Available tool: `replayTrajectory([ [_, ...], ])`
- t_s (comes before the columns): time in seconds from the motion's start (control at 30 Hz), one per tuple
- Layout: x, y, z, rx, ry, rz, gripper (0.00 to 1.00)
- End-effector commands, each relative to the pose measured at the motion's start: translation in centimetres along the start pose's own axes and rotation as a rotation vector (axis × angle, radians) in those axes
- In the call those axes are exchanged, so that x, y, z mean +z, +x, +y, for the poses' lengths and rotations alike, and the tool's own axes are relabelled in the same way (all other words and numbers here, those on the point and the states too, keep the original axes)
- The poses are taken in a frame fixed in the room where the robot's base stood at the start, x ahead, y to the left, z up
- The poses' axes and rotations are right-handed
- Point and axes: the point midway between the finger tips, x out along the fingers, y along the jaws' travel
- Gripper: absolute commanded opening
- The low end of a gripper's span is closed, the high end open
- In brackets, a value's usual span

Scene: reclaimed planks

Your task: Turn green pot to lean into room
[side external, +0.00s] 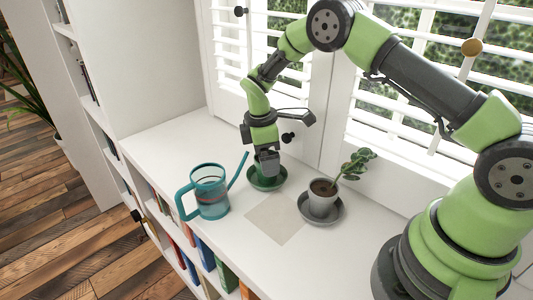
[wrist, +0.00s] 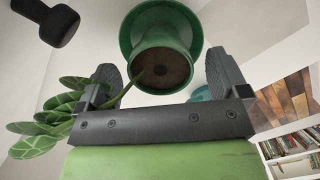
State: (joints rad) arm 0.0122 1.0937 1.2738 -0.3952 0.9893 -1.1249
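The green pot (wrist: 167,45) holds dark soil and stands on a green saucer (side external: 268,184) on the white shelf top by the window. In the wrist view its leafy stem (wrist: 60,118) leans out to the left. My gripper (wrist: 165,72) is open, with one finger on each side of the pot's rim and a small gap visible on the left. In the side view my gripper (side external: 267,163) comes down over the pot and hides most of it and its plant.
A teal watering can (side external: 209,192) stands left of the pot, its spout reaching towards the saucer. A grey pot (side external: 322,197) with a plant sits on a grey saucer to the right. A pale square (side external: 275,218) lies in front. Shuttered windows (side external: 410,110) rise behind.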

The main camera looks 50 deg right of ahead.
Motion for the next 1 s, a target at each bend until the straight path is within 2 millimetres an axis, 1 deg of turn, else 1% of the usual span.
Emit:
replayTrajectory([
  [0.17,0.0,0.0,0.0,-0.001,0.000,-0.001,0.93],
  [0.27,0.0,-0.5,0.0,0.001,-0.001,0.001,0.93],
  [0.37,0.0,-1.9,0.1,0.004,-0.002,0.002,0.93],
  [0.6,-0.1,-6.7,0.1,0.005,-0.001,0.003,0.93],
  [0.7,-0.1,-8.3,0.0,0.004,-0.001,0.002,0.93],
  [0.87,0.0,-9.9,-0.1,0.004,0.005,0.005,0.93],
  [0.97,0.3,-11.6,-0.5,0.016,0.045,0.027,0.93],
  [1.0,0.5,-12.7,-0.8,0.024,0.076,0.044,0.93],
])
